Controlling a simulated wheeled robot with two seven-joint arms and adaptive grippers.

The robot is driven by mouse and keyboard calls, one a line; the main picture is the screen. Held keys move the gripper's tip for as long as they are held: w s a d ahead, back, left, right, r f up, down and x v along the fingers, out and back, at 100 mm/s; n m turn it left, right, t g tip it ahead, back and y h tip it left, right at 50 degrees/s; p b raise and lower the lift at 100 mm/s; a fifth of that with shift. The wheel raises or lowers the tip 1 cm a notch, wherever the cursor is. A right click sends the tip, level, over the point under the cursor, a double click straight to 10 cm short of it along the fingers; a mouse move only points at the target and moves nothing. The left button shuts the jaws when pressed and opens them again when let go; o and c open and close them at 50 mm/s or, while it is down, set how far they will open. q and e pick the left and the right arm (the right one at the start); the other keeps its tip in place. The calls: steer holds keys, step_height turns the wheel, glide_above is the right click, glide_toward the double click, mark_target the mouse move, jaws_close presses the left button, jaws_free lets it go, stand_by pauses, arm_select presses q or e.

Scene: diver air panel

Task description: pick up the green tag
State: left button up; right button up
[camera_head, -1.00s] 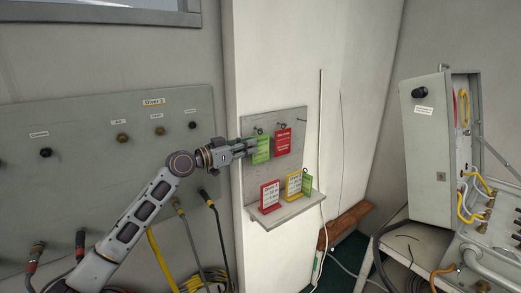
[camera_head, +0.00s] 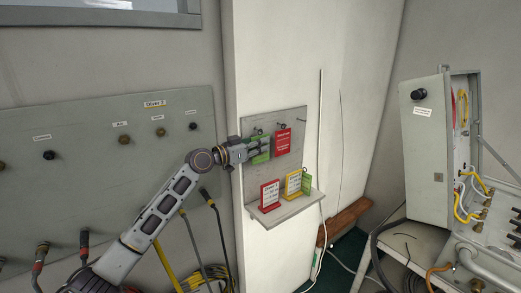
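A green tag (camera_head: 262,159) hangs from a hook on the left of the small grey board, beside a red tag (camera_head: 283,141). My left gripper (camera_head: 268,148) is in front of the green tag, its fingers across the tag's middle and hiding much of it. I cannot tell whether the fingers touch the tag or how far they are apart. My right gripper is not in view.
The grey board (camera_head: 292,118) has a shelf (camera_head: 287,211) holding a red sign (camera_head: 269,195) and a yellow sign (camera_head: 293,185). A panel with knobs (camera_head: 90,170) is at left. An open grey cabinet (camera_head: 425,160) with hoses stands at right.

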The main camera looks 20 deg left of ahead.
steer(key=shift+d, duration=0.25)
arm_select(q)
jaws_close()
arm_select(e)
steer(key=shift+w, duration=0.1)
arm_select(q)
steer(key=shift+r, duration=0.1)
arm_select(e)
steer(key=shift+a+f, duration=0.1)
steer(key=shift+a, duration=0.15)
